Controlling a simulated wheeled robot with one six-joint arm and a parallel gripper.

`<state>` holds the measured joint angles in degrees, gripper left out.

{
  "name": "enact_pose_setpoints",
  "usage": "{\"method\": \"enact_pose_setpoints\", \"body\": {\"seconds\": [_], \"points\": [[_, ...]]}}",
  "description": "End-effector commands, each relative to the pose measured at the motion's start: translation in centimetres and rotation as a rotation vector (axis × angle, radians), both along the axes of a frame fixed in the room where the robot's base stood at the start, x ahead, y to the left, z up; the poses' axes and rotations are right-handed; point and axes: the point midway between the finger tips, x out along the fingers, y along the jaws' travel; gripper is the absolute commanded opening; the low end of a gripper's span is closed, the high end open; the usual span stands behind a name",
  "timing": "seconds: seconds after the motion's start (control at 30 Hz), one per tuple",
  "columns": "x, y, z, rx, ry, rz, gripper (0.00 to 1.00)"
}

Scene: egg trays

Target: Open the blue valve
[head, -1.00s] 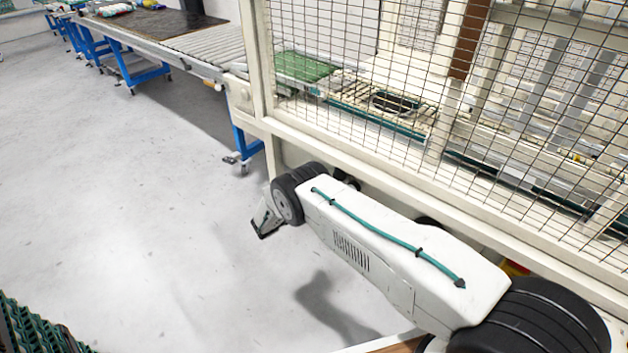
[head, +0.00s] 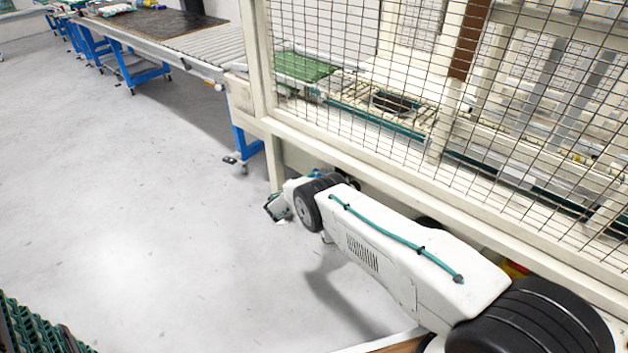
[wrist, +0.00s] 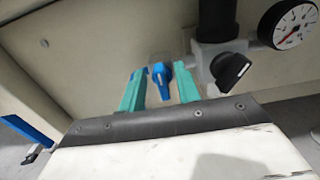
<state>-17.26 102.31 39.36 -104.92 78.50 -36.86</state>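The blue valve (wrist: 161,76) has a small blue handle and shows in the wrist view against the beige machine panel. My gripper (wrist: 160,84) is open, with its two green fingers apart on either side of the handle in the picture. I cannot tell how far the fingertips are from the handle. In the head view my gripper (head: 275,208) is low beside the machine's corner, mostly turned away. The valve is hidden in the head view.
A black valve handle (wrist: 230,70) on a grey fitting and a round pressure gauge (wrist: 291,24) are just right of the blue valve. A mesh-fenced frame (head: 350,165) runs beside my arm. A roller conveyor (head: 213,45) stands at the back left.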

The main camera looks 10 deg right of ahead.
Motion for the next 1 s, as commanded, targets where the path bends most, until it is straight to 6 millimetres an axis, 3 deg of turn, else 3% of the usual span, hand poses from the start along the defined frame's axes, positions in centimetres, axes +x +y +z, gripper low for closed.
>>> {"method": "enact_pose_setpoints", "body": {"seconds": [0.1, 0.2, 0.23, 0.67, 1.0], "points": [[-0.01, 0.01, 0.01, 0.0, 0.0, 0.0, 0.33], [0.0, 0.01, 0.02, 0.0, 0.0, 0.0, 0.05], [0.0, 0.02, 0.02, 0.0, 0.0, 0.0, 0.01], [-0.04, -0.02, 0.06, 0.041, -0.056, 0.0, 0.01], [-0.28, -0.18, 0.01, 0.192, -0.264, 0.0, 0.01]]}}
